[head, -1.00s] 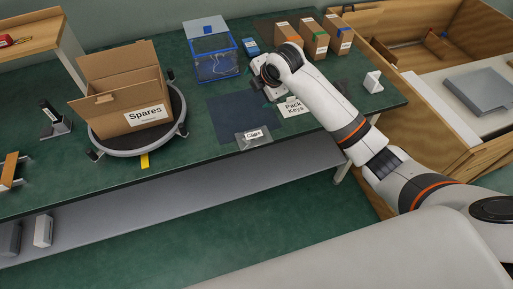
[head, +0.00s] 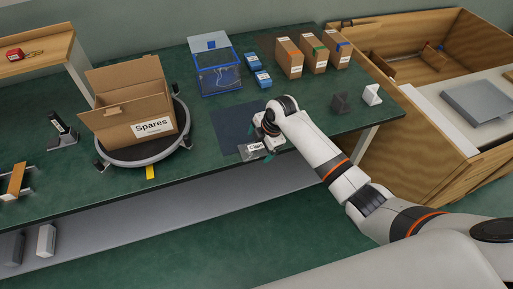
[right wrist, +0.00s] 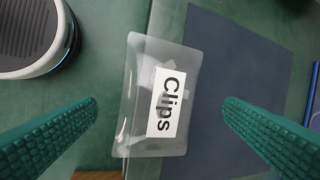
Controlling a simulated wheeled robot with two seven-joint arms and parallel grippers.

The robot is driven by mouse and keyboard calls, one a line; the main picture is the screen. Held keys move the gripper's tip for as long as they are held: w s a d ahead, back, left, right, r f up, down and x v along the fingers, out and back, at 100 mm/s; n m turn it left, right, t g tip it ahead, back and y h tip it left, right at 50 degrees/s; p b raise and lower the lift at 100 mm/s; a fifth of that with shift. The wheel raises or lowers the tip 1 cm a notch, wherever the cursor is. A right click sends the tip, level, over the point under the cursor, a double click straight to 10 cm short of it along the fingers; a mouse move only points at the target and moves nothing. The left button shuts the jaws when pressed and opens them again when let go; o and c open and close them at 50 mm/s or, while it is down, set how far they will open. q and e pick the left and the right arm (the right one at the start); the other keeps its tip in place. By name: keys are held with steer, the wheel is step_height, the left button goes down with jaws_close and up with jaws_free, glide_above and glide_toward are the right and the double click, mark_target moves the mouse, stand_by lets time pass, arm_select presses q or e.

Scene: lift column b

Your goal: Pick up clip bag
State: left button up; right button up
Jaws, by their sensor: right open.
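The clip bag (head: 250,150) is a clear flat pouch with a white "Clips" label. It lies at the front edge of the green bench, by the dark mat (head: 229,122). In the right wrist view the bag (right wrist: 143,120) lies flat between the two green fingers, with gaps on both sides. My right gripper (head: 259,142) is open and empty just over the bag; it partly hides it in the head view. My left gripper is not in view.
A "Spares" carton (head: 130,105) stands on a round grey turntable (head: 142,158) at left. A blue-edged clear bin (head: 219,77), small blue boxes (head: 262,79) and several brown cartons (head: 289,58) stand at the back. A wooden crate (head: 405,115) is at right.

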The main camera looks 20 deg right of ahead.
steer(key=shift+x, duration=1.3)
steer(key=shift+s+r, duration=0.1)
steer(key=c, duration=1.2)
steer(key=shift+r, duration=0.1)
steer(key=shift+c, duration=0.2)
